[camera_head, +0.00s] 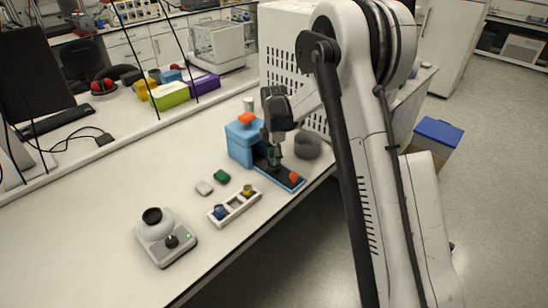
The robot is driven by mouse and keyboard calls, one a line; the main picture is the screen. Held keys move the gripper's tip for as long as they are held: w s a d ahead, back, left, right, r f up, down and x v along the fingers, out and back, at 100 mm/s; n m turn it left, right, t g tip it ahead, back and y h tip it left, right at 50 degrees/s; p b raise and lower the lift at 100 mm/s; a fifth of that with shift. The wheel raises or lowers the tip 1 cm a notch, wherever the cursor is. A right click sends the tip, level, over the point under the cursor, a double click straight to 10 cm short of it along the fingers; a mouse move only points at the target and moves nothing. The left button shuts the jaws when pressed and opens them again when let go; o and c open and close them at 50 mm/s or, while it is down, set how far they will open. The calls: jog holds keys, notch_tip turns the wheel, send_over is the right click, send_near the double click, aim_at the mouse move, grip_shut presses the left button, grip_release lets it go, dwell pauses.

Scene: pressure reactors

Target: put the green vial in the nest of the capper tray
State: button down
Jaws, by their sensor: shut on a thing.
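The blue capper (238,145) with an orange top stands at the back middle of the bench. Its dark tray (281,181) with a blue edge reaches out in front, and an orange piece (294,176) sits near its outer end. My gripper (274,154) points down over the inner part of this tray, close to the capper's right side. It is shut on the green vial (274,162), which looks upright and dark green. The nest is hidden behind the gripper and vial, so I cannot tell whether the vial touches it.
A white rack (236,207) holds a blue vial (220,211) and a yellow vial (248,190). A grey round container (308,145) stands right of the gripper. A small scale-like device (165,238) stands front left.

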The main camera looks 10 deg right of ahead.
jog(key=shift+f+b, duration=0.35)
jog(key=shift+b, duration=0.05)
dwell(0.4)
jog(key=c, duration=0.8)
grip_release()
jog(key=shift+c, duration=0.2)
jog(key=shift+r, duration=0.15)
jog(key=shift+r+p, duration=1.05)
jog(key=shift+r, duration=2.35)
